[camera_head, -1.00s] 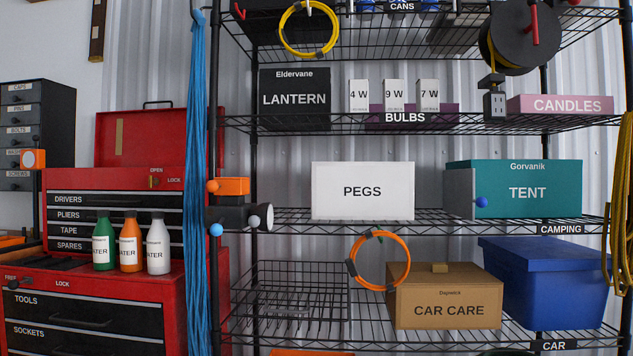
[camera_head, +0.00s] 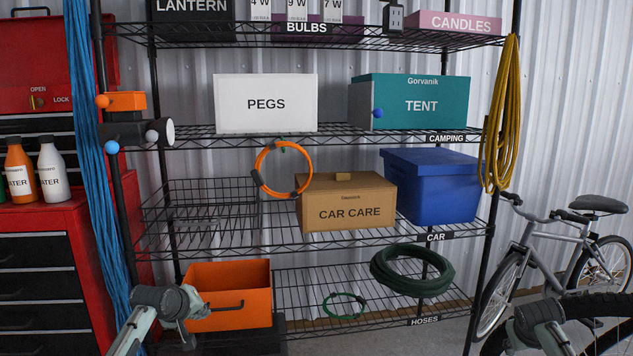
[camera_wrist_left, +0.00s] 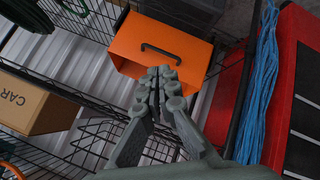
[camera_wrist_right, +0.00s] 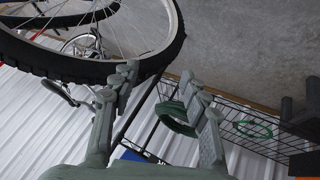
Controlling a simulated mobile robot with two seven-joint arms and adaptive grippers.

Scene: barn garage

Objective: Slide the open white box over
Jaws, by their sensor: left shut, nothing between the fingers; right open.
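A white box labelled PEGS (camera_head: 265,103) stands upright on the left half of the middle shelf in the head view. Its front is flat and plain; its top is too level with my view to tell whether it is open. My left gripper (camera_head: 190,308) is low at the left, well below the box, in front of an orange bin. It is shut and empty, and its fingertips meet in the left wrist view (camera_wrist_left: 160,82). My right gripper (camera_wrist_right: 158,80) is open and empty, its fingers spread in the right wrist view. Its arm is at the head view's lower right, far from the box.
A teal TENT box (camera_head: 425,103) stands right of the white box with bare shelf between. A lamp (camera_head: 140,133) and post are at its left. The CAR CARE box (camera_head: 345,205), blue bin (camera_head: 432,190) and orange bin (camera_head: 228,290) sit below. A bicycle (camera_head: 565,250) stands at right.

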